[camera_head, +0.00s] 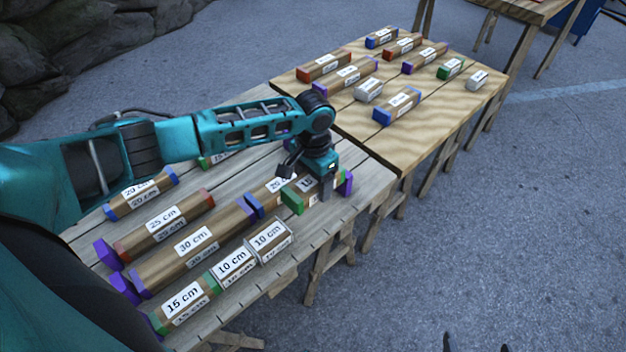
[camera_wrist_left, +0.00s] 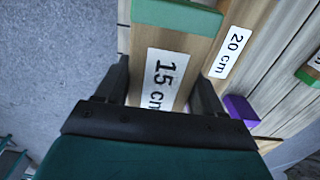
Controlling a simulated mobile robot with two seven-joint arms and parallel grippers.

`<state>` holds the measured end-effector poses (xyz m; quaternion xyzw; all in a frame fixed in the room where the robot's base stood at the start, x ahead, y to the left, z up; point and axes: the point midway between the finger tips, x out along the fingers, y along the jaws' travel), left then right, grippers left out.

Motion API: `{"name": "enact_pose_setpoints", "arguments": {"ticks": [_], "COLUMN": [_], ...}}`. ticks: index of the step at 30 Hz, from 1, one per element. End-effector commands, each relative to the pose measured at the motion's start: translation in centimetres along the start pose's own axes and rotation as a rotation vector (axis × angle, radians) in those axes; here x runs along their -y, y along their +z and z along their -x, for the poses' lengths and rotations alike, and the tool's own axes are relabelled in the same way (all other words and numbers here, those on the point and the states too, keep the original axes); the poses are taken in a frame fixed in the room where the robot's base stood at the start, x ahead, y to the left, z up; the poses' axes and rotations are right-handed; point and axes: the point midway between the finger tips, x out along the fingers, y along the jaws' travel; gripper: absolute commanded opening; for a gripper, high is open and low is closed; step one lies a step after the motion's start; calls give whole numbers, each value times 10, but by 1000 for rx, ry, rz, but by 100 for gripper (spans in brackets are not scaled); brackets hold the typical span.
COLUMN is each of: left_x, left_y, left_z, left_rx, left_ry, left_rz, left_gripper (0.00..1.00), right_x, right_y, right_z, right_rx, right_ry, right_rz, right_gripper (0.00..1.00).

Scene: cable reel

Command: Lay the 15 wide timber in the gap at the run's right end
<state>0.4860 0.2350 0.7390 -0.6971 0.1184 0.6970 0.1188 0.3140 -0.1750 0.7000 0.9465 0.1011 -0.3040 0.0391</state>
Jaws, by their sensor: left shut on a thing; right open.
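My left gripper (camera_head: 318,192) is shut on a 15 cm timber with a green end (camera_head: 291,199), near the right end of the near table. In the left wrist view, its white label reads 15 cm (camera_wrist_left: 165,78) between my fingers. A 20 cm timber (camera_wrist_left: 235,45) with a purple end lies close beside it. The front row has a 15 cm timber (camera_head: 186,304), a 10 cm timber (camera_head: 233,265) and another 10 cm timber (camera_head: 269,241). Bare table lies right of that row. I cannot tell whether the held timber touches the table. My right gripper (camera_head: 476,345) shows only two dark fingertips, apart.
A 30 cm timber (camera_head: 194,245), a 25 cm timber (camera_head: 165,222) and a 20 cm timber (camera_head: 140,195) lie behind the front row. The far table (camera_head: 450,110) carries several loose timbers. Open pavement lies to the right.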

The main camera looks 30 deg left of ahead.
Motion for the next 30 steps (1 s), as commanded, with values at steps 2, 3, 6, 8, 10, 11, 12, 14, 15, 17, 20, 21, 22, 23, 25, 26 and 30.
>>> {"name": "enact_pose_setpoints", "arguments": {"ticks": [2,3,6,8,10,11,12,14,15,17,20,21,22,23,25,26,30], "left_x": [0,1,1,1,1,1,1,1,1,1,1,1,1,1,1,1,0], "left_y": [0,0,0,0,0,0,0,0,0,0,0,0,0,0,0,0,0], "left_z": [-12,-15,-23,-28,-34,-36,-40,-44,-47,-52,-60,-61,-63,-64,-68,-70,-75], "left_rx": [-2,-2,-2,-2,-1,-1,-1,-1,-1,-1,-1,-2,-1,-1,-1,-1,0], "left_ry": [-1,-1,-2,-2,-2,-2,-1,-1,-1,-1,-2,-2,-2,-2,-2,-2,-1], "left_rz": [0,0,0,1,1,1,1,1,1,0,0,0,0,0,0,0,0], "left_gripper": [32,32,32,32,32,32,32,32,32,32,32,32,32,32,32,32,32], "right_x": [4,7,12,14,16,17,19,21,22,22,22,23,23,23,23,23,23], "right_y": [4,2,0,1,2,2,2,3,4,7,13,14,16,17,21,23,29], "right_z": [-8,-10,-14,-18,-21,-22,-24,-27,-30,-33,-38,-39,-40,-42,-44,-46,-50], "right_rx": [-7,-11,-23,-24,-26,-26,-27,-33,-37,-39,-38,-37,-37,-37,-37,-37,-38], "right_ry": [-11,-17,-31,-35,-41,-44,-48,-54,-56,-58,-60,-61,-61,-61,-61,-61,-60], "right_rz": [-1,-3,-6,-7,-8,-8,-8,-6,-6,-6,-7,-8,-8,-8,-8,-8,-8], "right_gripper": [98,98,98,98,98,98,98,98,98,98,98,98,98,98,98,98,98]}}
